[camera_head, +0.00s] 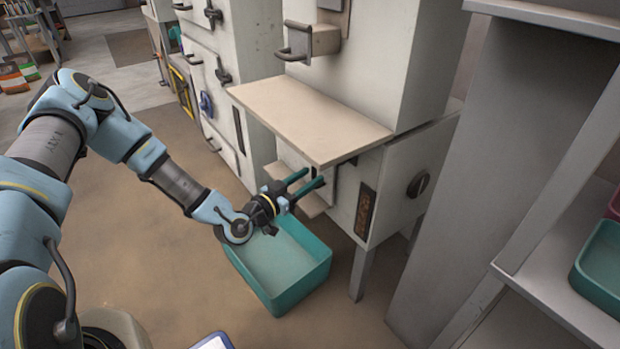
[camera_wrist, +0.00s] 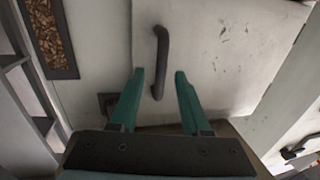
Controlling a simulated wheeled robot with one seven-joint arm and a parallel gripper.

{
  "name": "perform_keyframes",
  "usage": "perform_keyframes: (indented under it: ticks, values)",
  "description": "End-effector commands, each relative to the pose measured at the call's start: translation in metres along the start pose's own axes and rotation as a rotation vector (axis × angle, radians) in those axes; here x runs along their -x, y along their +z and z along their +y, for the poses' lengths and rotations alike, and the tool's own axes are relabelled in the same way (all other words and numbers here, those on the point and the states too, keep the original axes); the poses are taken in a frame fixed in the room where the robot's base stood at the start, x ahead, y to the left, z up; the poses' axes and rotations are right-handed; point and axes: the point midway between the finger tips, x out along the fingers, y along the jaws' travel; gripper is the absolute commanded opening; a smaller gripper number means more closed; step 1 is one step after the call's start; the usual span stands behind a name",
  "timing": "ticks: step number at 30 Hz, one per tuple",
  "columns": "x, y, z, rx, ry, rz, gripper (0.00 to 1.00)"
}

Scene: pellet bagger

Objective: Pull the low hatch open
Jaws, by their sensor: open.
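The low hatch (camera_wrist: 225,60) is a pale, scuffed panel filling the upper right of the wrist view. It looks shut against its frame. Its dark bar handle (camera_wrist: 158,62) stands upright in that view near the hatch's left edge. My gripper (camera_wrist: 160,73) is open, with one teal finger on each side of the handle's lower part. I cannot tell whether the fingers reach around the bar or stop short of it. In the head view my gripper (camera_head: 314,176) is under the jutting shelf, facing the low cabinet, and the hatch front is mostly hidden there.
The beige shelf (camera_head: 310,118) juts out just above my gripper. A teal bin (camera_head: 285,265) stands on the floor below it. A pellet window (camera_wrist: 47,32) and a dark knob (camera_head: 418,184) are on the cabinet. A grey rack (camera_head: 560,260) stands at right. Floor at left is clear.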

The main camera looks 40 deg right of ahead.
Motion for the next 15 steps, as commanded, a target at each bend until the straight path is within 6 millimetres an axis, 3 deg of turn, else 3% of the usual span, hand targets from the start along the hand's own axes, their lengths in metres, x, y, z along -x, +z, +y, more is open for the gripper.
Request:
perform_keyframes:
  ticks: [12, 15]
  values:
    - [-0.0105, -0.0001, -0.0004, 0.001, -0.001, -0.001, 0.47]
    - [-0.0104, -0.0001, -0.0003, 0.001, -0.001, -0.001, 0.38]
